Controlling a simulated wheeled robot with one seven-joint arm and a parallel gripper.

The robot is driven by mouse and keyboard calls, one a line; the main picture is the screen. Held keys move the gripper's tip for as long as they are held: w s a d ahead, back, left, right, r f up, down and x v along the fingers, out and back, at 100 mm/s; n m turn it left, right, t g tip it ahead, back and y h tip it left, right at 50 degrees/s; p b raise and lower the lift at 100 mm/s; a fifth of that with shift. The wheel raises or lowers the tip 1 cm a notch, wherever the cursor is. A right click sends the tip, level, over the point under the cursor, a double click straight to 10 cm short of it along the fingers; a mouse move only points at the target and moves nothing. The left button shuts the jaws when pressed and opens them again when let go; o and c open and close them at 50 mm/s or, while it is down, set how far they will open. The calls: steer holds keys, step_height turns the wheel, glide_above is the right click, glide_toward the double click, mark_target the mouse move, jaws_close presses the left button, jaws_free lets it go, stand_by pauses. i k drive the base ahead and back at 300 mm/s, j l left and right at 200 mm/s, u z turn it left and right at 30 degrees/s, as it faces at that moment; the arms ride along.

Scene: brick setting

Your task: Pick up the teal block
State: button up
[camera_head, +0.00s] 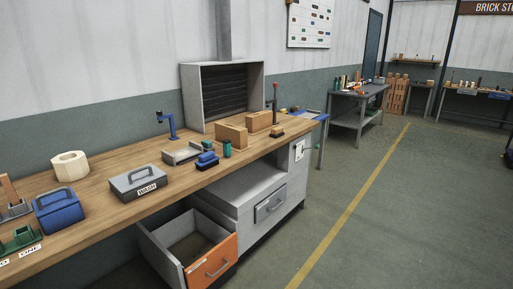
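A small upright teal piece (227,149) stands on the long wooden workbench (110,205), near its front edge and just right of a blue object (207,160). It is the likeliest teal block, but it is too small to tell whether its sides are flat or round. Nothing touches it from above. My gripper is not in view.
Tan blocks (232,134) stand behind the teal piece. A metal tray (184,153) and a grey box marked WASH (138,184) lie to its left. An open orange-fronted drawer (211,264) juts out below. The floor right of the bench (400,220) is clear.

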mark_target(207, 145)
steer(key=i+u, duration=0.15)
steer(key=i, duration=0.9)
steer(key=i+l+u, duration=0.1)
steer(key=i, duration=0.95)
steer(key=l, duration=0.1)
